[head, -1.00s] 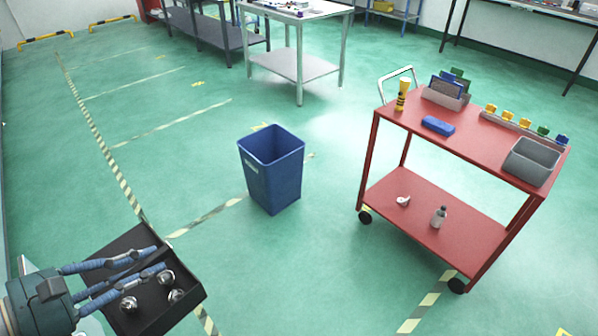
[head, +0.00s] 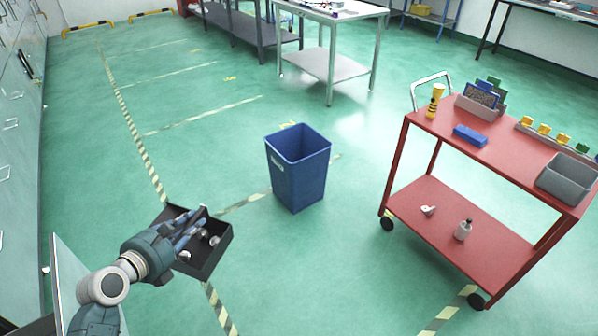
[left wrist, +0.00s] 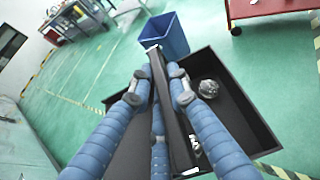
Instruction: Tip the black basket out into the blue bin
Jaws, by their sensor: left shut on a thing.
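The black basket (head: 222,248) is a shallow open box held above the floor at the lower left in the head view. Several small shiny metal castings (head: 213,240) lie in it. My left gripper (head: 194,226) is shut on the basket, its blue fingers on a black wall across the box. The left wrist view shows the fingers closed on that wall, with a casting (left wrist: 208,88) to the right of it. The blue bin (head: 297,180) stands upright on the floor, right of the basket and apart from it. My right gripper is not in view.
A red cart (head: 455,220) with a grey bin (head: 568,178), a blue block and bottles stands at the right. A grey-topped table (head: 330,62) stands behind the blue bin. Grey cabinets line the left. The floor between basket and bin is clear.

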